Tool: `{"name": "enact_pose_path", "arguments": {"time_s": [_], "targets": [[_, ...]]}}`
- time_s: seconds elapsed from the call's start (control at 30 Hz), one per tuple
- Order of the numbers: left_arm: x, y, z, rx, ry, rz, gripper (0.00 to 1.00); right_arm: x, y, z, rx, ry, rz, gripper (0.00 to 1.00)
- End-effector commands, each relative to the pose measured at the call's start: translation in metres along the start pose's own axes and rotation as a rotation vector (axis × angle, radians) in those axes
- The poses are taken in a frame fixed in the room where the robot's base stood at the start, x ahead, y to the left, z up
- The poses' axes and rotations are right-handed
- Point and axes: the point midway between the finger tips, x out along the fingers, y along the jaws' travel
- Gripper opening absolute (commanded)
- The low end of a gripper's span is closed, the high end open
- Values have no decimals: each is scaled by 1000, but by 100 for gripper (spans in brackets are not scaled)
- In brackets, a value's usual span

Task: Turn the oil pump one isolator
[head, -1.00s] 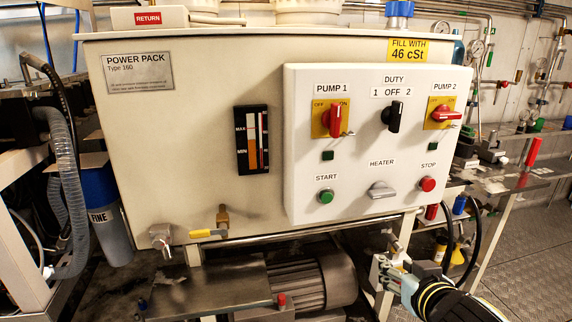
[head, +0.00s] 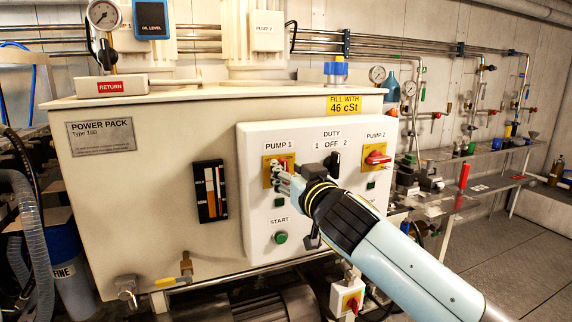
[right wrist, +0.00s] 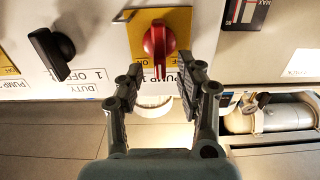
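The pump 1 isolator is a red rotary handle on a yellow plate (head: 267,168) under the PUMP 1 label, mostly hidden by my right gripper in the head view. In the right wrist view its red handle (right wrist: 154,42) shows clearly, pointing down the picture towards the space between my fingers. My right gripper (head: 279,175) is at the plate in the head view. In the right wrist view the gripper (right wrist: 160,78) is open, with one finger on each side of the handle's lower end. Gaps seem to show at both sides; contact is not clear. My left gripper is out of view.
The black DUTY selector (head: 332,163) and the red pump 2 isolator (head: 377,158) sit to the right on the same panel. The green START button (head: 280,238) is below. My right forearm covers the panel's lower right. A level gauge (head: 210,190) is left of the panel.

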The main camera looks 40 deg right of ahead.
Motion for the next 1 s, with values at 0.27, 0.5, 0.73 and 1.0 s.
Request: {"name": "enact_pose_path", "arguments": {"time_s": [0.27, 0.5, 0.73, 1.0], "targets": [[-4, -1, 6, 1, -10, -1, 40, 17, 0, 0, 0, 0, 0, 37], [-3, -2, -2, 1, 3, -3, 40, 17, 0, 1, 0, -1, 0, 30], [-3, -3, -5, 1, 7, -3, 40, 17, 0, 1, 0, -1, 0, 0], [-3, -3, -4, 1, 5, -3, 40, 17, 0, 0, -4, -1, 0, 0]]}}
